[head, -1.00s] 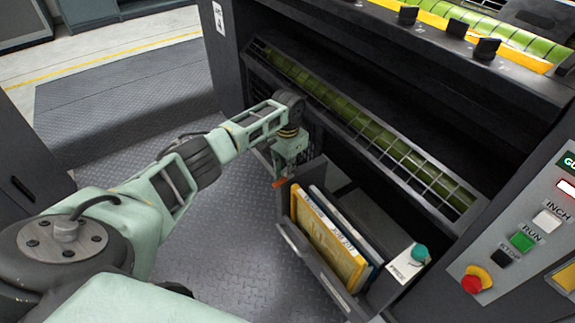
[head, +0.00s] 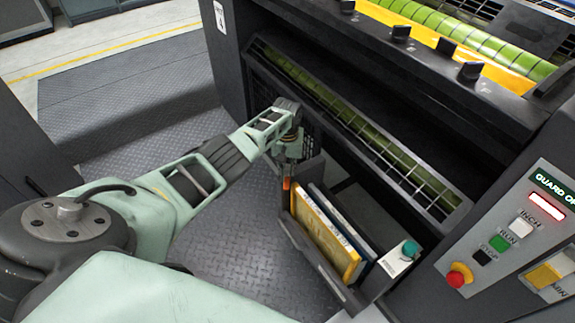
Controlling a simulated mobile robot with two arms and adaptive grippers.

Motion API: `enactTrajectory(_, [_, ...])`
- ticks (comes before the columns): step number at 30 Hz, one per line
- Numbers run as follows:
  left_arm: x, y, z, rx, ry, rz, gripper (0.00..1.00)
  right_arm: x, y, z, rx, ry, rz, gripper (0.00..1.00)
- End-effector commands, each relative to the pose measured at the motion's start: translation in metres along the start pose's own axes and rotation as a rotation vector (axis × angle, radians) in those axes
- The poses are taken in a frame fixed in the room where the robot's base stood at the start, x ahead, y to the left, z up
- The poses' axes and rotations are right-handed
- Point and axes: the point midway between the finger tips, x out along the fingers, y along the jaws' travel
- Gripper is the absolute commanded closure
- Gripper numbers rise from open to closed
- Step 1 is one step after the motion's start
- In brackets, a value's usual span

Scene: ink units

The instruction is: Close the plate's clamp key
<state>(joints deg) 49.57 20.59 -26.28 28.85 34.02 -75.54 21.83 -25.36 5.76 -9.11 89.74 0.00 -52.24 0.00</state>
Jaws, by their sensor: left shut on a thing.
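My left gripper (head: 288,172) is low in front of the press, at the left end of the document rack. It points down and is shut. A small orange piece (head: 287,184) shows upright at its tips; I take it as the thing held, but it is small and partly hidden. I cannot tell whether it is the clamp key. Several black knobs (head: 400,32) stand along the yellow bar at the top of the press, well away from the gripper. My right gripper is out of view.
The rack holds a yellow book (head: 325,235) and a blue one. A teal knob (head: 410,248) stands right of it. A barred guard (head: 365,135) covers a green roller. The control panel (head: 510,225) has a red emergency button (head: 459,275). Plate floor (head: 225,235) is clear.

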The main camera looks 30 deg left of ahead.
Motion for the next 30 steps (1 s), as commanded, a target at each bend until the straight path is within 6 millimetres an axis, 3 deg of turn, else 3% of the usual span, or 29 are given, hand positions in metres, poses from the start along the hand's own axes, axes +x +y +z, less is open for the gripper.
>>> enactTrajectory(12, [-0.002,0.002,-0.001,-0.384,0.001,0.004,1.00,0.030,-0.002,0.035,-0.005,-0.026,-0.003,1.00])
enactTrajectory(21, [-0.001,0.001,-0.001,-0.587,0.003,0.002,1.00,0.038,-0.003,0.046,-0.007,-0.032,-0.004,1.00])
enactTrajectory(30, [-0.002,0.001,-0.002,-0.684,0.004,0.002,1.00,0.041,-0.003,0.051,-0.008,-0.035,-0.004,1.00])
